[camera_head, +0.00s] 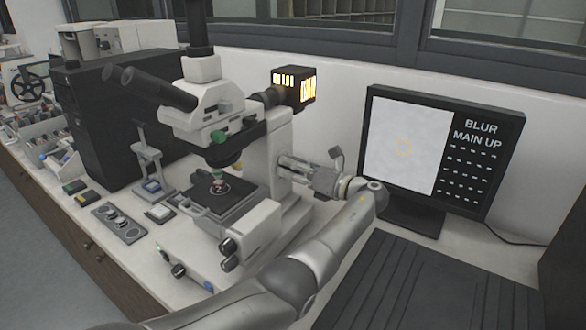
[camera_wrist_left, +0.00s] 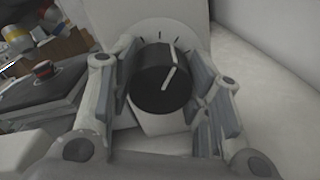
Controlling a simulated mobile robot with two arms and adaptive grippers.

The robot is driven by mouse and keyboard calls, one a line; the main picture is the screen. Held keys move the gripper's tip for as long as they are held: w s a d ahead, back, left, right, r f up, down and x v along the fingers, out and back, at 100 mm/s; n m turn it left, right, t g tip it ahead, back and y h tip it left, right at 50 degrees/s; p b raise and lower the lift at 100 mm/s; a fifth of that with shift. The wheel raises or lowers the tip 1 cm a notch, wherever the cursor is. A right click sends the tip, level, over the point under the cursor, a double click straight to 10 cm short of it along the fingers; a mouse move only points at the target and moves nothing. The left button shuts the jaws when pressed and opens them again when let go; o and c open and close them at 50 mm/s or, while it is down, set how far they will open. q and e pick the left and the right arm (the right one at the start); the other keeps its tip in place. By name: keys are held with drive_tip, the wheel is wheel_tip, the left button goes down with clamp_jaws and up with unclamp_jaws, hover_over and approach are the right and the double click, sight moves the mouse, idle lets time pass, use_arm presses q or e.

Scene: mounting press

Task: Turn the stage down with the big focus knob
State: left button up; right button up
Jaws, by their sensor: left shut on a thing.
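The big focus knob (camera_wrist_left: 158,80) is black with a white pointer line, against a pale dial with tick marks in the left wrist view. The line leans a little off upright. My left gripper (camera_head: 288,170) reaches the microscope's right side, its two fingers on either side of the knob and shut on it. In the head view the knob is hidden behind the gripper. My right gripper is not in view.
A monitor (camera_head: 484,170) on the right shows a pale picture with a faint yellow ring and the words BLUR and MAIN UP. A black box (camera_head: 105,130) stands left of the microscope. A dark ribbed mat (camera_head: 420,290) lies at right.

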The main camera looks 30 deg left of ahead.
use_arm(q)
drive_tip(key=n, duration=0.3)
drive_tip(key=shift+b, duration=0.4)
drive_tip(key=shift+n+b, duration=0.65)
drive_tip(key=shift+n, duration=1.15)
drive_tip(key=o, duration=0.9)
drive_tip(key=shift+o, duration=0.6)
drive_tip(key=s+d, duration=0.1)
drive_tip(key=d, duration=1.1)
drive_tip(key=shift+s, duration=0.2)
